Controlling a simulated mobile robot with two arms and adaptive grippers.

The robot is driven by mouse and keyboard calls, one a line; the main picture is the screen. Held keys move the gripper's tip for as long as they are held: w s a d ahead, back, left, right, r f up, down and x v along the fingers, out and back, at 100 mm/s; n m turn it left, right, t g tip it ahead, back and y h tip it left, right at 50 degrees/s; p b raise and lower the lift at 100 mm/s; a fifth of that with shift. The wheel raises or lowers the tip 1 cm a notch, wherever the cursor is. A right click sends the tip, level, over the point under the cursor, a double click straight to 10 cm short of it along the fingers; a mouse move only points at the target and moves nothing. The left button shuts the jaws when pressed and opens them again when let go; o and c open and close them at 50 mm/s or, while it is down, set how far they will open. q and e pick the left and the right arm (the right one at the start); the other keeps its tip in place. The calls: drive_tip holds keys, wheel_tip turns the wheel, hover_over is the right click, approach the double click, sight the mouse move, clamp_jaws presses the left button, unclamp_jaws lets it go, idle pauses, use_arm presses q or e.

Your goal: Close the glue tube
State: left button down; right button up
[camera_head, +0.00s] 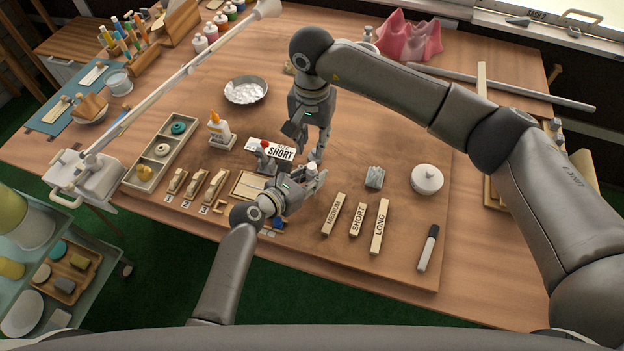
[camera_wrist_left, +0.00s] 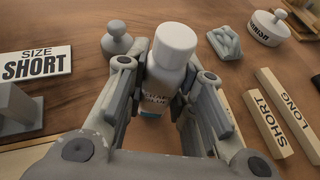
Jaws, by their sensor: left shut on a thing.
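A small white tube (camera_wrist_left: 172,60) with dark and blue lettering stands between the fingers of my left gripper (camera_wrist_left: 166,72) in the left wrist view. The gripper is shut on it. The tube's rounded white top points up; I cannot tell whether this is its cap. In the head view my left gripper (camera_head: 314,176) is low over the table, left of the wooden blocks. My right gripper (camera_head: 317,152) points down just above and behind it, with its fingers close to the tube; whether they hold anything is unclear. A grey knobbed piece (camera_wrist_left: 117,40) stands left of the tube.
A SHORT sign (camera_head: 270,150) lies left of the grippers. An orange-tipped bottle (camera_head: 218,128) and metal bowl (camera_head: 246,91) stand behind left.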

sight(312, 166)
drive_tip(key=shift+f, duration=4.05)
clamp_jaws()
drive_tip(key=shift+o, duration=1.2)
unclamp_jaws()
drive_tip(key=shift+r, duration=0.1)
drive_tip(key=shift+r, duration=2.2)
